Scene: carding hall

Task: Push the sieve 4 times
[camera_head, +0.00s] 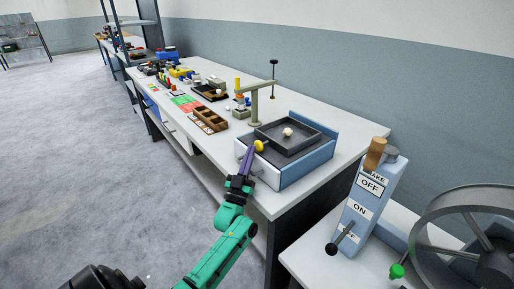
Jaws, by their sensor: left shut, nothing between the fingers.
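The sieve (308,129) is a dark square tray with a small pale lump (288,132) in it. It sits on a white and blue box-shaped base (287,172) at the near end of the long bench. A round yellow knob (259,146) is at the sieve's front left side. My left gripper (251,155), on the teal arm, is shut and empty. Its purple tip is at the yellow knob; I cannot tell whether they touch. My right gripper is not in view.
A beige post with an arm (255,105) stands just behind the sieve. A wooden compartment box (209,118) and several small items lie farther along the bench. A blue switch box (365,205) and a grey wheel (470,235) stand at the right. Floor at left is clear.

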